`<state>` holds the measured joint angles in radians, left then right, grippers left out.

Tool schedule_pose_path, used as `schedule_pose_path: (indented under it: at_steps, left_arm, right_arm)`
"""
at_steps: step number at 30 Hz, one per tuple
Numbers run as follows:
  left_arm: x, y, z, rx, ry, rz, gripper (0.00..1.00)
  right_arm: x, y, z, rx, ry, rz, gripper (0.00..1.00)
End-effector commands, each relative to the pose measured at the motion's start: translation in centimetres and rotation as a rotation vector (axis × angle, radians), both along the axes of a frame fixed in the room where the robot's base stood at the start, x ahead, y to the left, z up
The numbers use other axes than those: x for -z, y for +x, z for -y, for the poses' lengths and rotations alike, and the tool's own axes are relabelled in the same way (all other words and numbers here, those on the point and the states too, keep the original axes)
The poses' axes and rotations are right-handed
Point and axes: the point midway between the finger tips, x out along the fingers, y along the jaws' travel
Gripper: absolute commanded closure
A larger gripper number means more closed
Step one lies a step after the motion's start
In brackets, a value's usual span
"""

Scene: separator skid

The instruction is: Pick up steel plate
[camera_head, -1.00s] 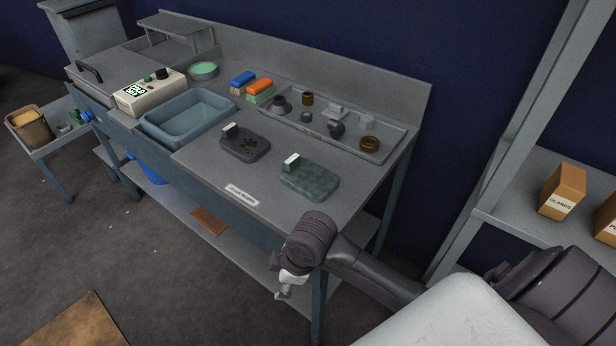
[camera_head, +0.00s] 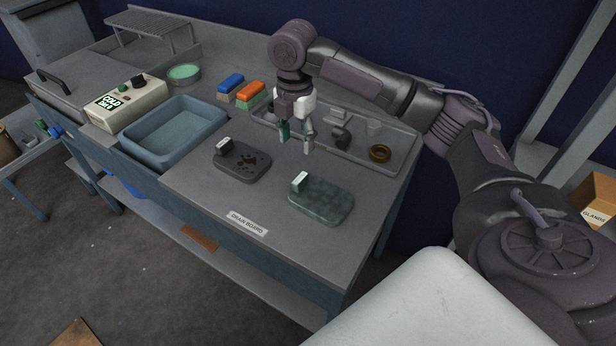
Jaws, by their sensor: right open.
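Two flat plates with rounded corners lie on the bench top. One is a dark grey plate (camera_head: 245,168) with black marks and a block with a pale face at its left corner. The other is a grey-green mottled plate (camera_head: 322,200), nearer and to the right, with a similar block. I cannot tell which one is the steel plate. My right gripper (camera_head: 297,141) is open and empty, pointing down above the bench, behind and apart from both plates. It hides part of the parts tray. My left gripper is not in view.
A shallow parts tray (camera_head: 405,148) with small fittings, including a brass ring (camera_head: 380,153), lies behind the plates. A blue-grey basin (camera_head: 172,133), a display box (camera_head: 125,103) and blue and orange blocks stand left. A label (camera_head: 248,223) marks the front edge.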

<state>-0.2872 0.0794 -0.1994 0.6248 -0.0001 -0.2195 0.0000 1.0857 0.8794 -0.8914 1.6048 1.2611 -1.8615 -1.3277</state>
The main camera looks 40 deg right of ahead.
Motion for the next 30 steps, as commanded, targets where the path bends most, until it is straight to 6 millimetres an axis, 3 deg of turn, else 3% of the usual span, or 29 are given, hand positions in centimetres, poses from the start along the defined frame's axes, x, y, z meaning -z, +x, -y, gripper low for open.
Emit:
schedule_pose_path:
  at_steps: [4,14,23,30]
  left_arm:
    - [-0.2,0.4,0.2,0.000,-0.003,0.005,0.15]
    - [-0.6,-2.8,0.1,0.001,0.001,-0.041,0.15]
    - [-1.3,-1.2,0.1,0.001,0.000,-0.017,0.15]
    - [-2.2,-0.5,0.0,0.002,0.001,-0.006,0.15]
  right_arm:
    - [0.2,0.1,0.8,-0.011,0.004,-0.007,0.46]
    - [6.2,0.0,0.6,-0.010,0.003,-0.005,0.46]
    - [8.7,-0.3,0.4,-0.011,0.004,-0.006,0.46]
    - [12.1,-0.7,0.0,-0.009,0.004,-0.004,0.46]
